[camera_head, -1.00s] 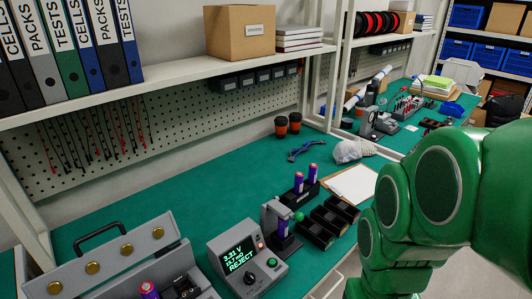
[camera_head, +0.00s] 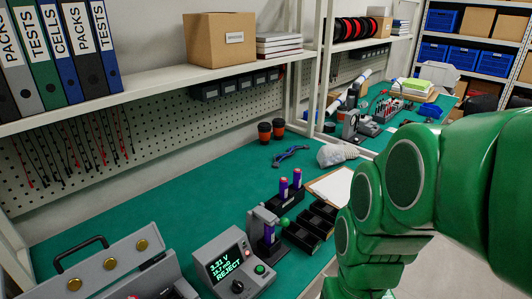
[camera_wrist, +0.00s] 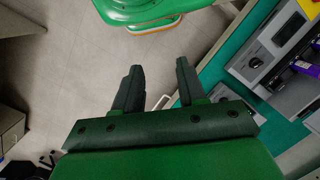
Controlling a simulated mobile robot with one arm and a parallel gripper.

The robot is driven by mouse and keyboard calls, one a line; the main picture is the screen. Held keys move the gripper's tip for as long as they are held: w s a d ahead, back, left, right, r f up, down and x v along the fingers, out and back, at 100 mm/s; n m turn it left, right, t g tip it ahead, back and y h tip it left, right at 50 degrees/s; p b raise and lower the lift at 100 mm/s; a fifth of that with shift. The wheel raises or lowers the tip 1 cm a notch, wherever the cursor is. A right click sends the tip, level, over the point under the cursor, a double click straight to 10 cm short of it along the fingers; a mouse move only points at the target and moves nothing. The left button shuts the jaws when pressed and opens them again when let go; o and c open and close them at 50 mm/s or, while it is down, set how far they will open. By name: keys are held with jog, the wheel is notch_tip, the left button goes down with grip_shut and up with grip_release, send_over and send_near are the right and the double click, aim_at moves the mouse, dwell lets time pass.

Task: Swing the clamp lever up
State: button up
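The clamp stand (camera_head: 257,222) is a grey upright fixture on the green bench, right of the tester. Its lever ends in a green ball knob (camera_head: 284,222) that sticks out to the right; the lever's arm is too small to make out. A purple cell (camera_head: 269,235) shows upright in the fixture. My gripper (camera_wrist: 159,76) shows only in the wrist view, with its two dark fingers apart and nothing between them. It hangs over the floor beside the bench, away from the clamp. The knob cannot be made out in the wrist view.
The tester (camera_head: 235,262) reads "3.31 V" and "REJECT". Black bins (camera_head: 303,236) and a holder with two purple cells (camera_head: 288,198) stand right of the clamp. An open grey case (camera_head: 110,275) is at the front left. The bench middle is clear.

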jog(key=shift+o, duration=1.4)
jog(key=w+a+f+m+g+y, duration=0.2)
jog(key=w+a+y, duration=0.4)
jog(key=a, duration=0.4)
jog(key=shift+w+a+f+m, duration=0.25)
jog(key=shift+w+m, duration=0.45)
jog(key=shift+w, duration=0.1)
jog(key=m+t+y, duration=0.8)
jog(key=m+y, duration=0.2)
jog(key=m, duration=0.5)
send_over(286, 223)
jog(key=s+a, duration=0.3)
jog(key=s, duration=0.5)
notch_tip(286, 223, down, 5)
jog(key=w+d+f+m+t+h, duration=0.2)
jog(key=w+d+f+m+t, duration=0.4)
jog(key=d+f+m, duration=0.2)
jog(key=shift+x, duration=4)
jog(key=shift+s+a+f, duration=0.1)
jog(key=shift+f, duration=0.05)
grip_shut()
